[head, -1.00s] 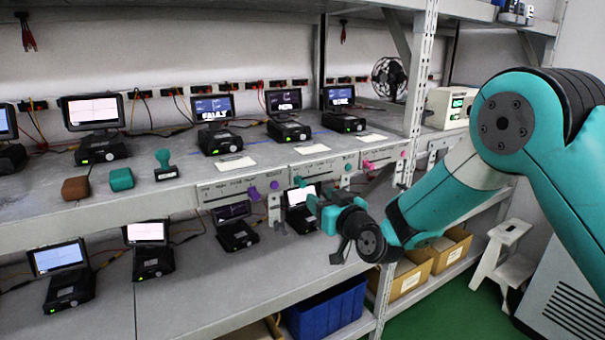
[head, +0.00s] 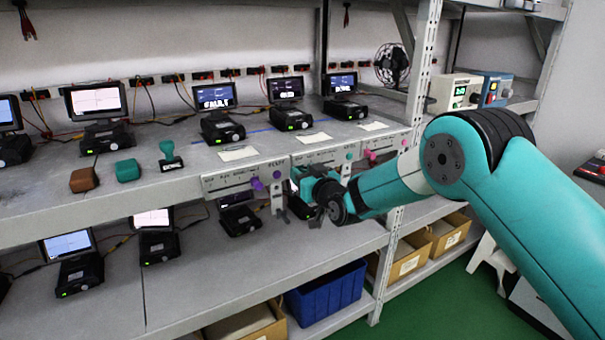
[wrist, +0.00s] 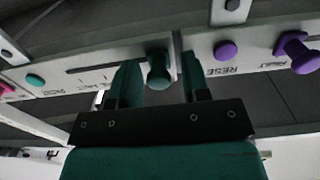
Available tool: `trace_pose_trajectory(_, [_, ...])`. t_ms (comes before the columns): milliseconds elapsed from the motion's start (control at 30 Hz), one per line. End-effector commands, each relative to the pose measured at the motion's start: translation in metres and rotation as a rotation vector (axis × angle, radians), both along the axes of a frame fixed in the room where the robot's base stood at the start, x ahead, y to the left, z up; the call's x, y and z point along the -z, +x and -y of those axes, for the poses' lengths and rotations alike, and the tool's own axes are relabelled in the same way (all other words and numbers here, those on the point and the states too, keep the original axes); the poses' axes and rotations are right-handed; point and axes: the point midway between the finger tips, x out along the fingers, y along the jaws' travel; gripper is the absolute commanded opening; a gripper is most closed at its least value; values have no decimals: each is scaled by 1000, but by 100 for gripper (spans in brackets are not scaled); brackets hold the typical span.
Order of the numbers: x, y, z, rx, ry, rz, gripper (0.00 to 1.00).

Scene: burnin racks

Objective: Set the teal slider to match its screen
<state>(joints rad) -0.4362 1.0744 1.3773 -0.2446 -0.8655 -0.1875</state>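The teal slider (wrist: 158,70) is a round teal knob in the wrist view, standing out from a pale panel with a dark slot (wrist: 88,68) and printed marks. My gripper (wrist: 160,82) is open, with one finger on each side of the knob; contact cannot be told. In the head view my gripper (head: 303,197) is at the shelf's front edge, hiding the knob. The teal panel (head: 318,157) is the middle one, with a teal button (head: 349,156) at its right. The middle small screen (head: 285,88) above it shows white letters too small to read surely.
A purple-knob panel (head: 225,181) lies to the left and a pink-knob panel (head: 385,141) to the right. In the wrist view a purple knob (wrist: 297,52) is close by at the right. Small screen units fill the shelves. A blue bin (head: 325,292) stands below.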

Motion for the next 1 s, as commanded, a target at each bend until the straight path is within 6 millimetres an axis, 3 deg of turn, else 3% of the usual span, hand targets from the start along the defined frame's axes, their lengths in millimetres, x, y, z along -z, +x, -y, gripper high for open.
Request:
trace_pose_trajectory(33, [0,0,0,0,0,0,30])
trace_pose_trajectory(167, [0,0,0,0,0,0,0])
trace_pose_trajectory(367, [1,1,2,0,1,1,0])
trace_pose_trajectory(667, [3,19,29,3,1,3,0])
trace_pose_trajectory(933, [-1,20,29,0,1,1,0])
trace_pose_trajectory(967, [-1,20,29,0,1,1,27])
trace_pose_trajectory(1000, [-1,20,29,0,1,1,36])
